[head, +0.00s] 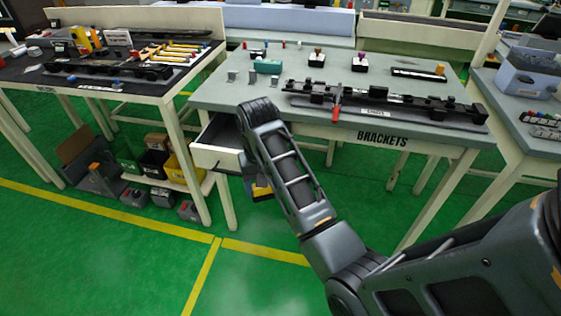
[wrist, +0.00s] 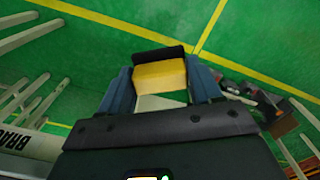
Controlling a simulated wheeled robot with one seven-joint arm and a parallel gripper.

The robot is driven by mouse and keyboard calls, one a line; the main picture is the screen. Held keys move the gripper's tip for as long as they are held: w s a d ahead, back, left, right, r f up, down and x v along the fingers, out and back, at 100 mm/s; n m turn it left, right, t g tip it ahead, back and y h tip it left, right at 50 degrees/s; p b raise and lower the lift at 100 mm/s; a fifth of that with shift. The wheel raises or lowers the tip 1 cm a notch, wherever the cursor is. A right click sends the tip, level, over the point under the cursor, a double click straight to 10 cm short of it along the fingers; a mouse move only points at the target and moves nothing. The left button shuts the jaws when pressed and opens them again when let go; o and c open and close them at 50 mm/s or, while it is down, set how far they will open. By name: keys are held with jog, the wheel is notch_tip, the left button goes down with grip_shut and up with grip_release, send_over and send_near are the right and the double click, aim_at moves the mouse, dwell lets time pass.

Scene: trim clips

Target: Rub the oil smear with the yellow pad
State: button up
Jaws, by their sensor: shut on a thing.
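The yellow pad (wrist: 160,73), with a dark strip along its far edge, sits between the two blue fingers of my gripper (wrist: 163,80) in the wrist view. My gripper is shut on it, and green floor shows beyond. In the head view my arm mostly hides the gripper, and a small yellow and blue part shows beside the arm (head: 260,190), below the drawer's level. I cannot make out the oil smear in either view.
The brackets table (head: 225,96) carries a black rail fixture (head: 385,103) and small parts. Its drawer (head: 217,146) stands open beside my arm. A dark-topped table (head: 125,85) with bins beneath stands left. The green floor (head: 130,265) in front is clear.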

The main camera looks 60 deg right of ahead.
jog(key=w+a+f+n, duration=0.1)
jog(key=a+f+n, duration=0.2)
jog(key=a, duration=0.6)
jog(key=w+a+f+n, duration=0.1)
jog(key=a+f+n, duration=0.2)
jog(key=a, duration=0.6)
jog(key=shift+w+f+n, duration=0.15)
jog(key=shift+f+n, duration=0.15)
jog(key=shift+n, duration=0.7)
jog(key=shift+a, duration=0.15)
